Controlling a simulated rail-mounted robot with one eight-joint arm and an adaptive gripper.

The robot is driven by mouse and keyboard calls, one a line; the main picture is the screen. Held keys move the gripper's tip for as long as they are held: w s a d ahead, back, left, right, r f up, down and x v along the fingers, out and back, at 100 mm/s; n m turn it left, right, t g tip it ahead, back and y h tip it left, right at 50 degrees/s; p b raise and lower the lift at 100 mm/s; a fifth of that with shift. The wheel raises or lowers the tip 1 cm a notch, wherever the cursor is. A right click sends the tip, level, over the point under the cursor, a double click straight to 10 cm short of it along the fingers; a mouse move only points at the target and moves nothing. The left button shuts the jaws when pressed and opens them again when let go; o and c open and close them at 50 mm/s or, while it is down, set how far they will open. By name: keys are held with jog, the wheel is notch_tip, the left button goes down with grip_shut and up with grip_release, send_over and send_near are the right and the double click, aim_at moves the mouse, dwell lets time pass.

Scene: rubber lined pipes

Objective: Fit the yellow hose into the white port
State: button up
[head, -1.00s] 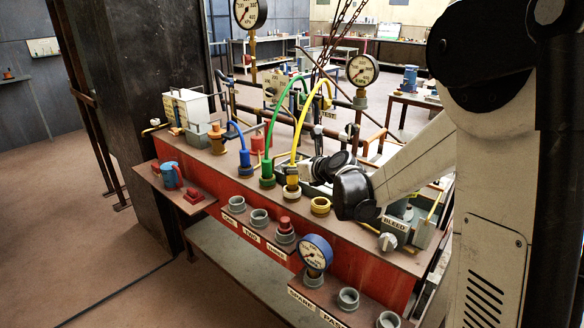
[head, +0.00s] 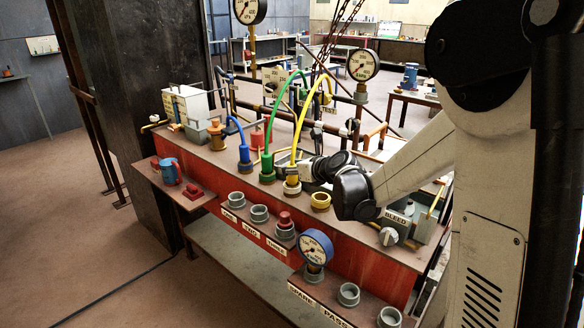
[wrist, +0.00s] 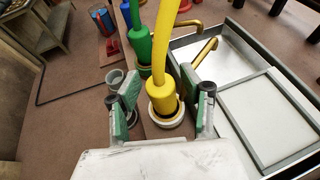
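The yellow hose (head: 324,102) arches down to a yellow end piece (wrist: 162,98). That end piece stands upright at the white port (head: 291,188), whose pale rim (wrist: 172,122) shows around its base in the wrist view. How deep it sits I cannot tell. My gripper (wrist: 164,104) is open, with one green-padded finger on each side of the yellow end piece and a visible gap on both sides. In the head view my gripper (head: 291,166) is at the hose end, partly hidden by my wrist.
A green hose (head: 271,140) and a blue hose (head: 240,140) stand close on the left. An empty yellow port (head: 320,201) is just right of the white port. Grey ports (head: 260,213) and a gauge (head: 315,247) line the front. A metal tray (wrist: 262,100) lies right in the wrist view.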

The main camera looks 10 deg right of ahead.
jog(key=shift+s, duration=0.1)
jog(key=v, duration=1.2)
dwell(0.4)
jog(key=s+a+n+g+h, duration=0.1)
jog(key=s+a+n+g, duration=0.35)
jog(key=s+n, duration=1)
jog(key=s+f+n+g+h, duration=0.1)
jog(key=s+f+n+h, duration=0.1)
jog(key=s+n, duration=1.3)
jog(key=shift+s+d+f+n+h, duration=0.15)
jog(key=shift+d+f+n+h, duration=0.15)
jog(key=shift+n+h, duration=0.75)
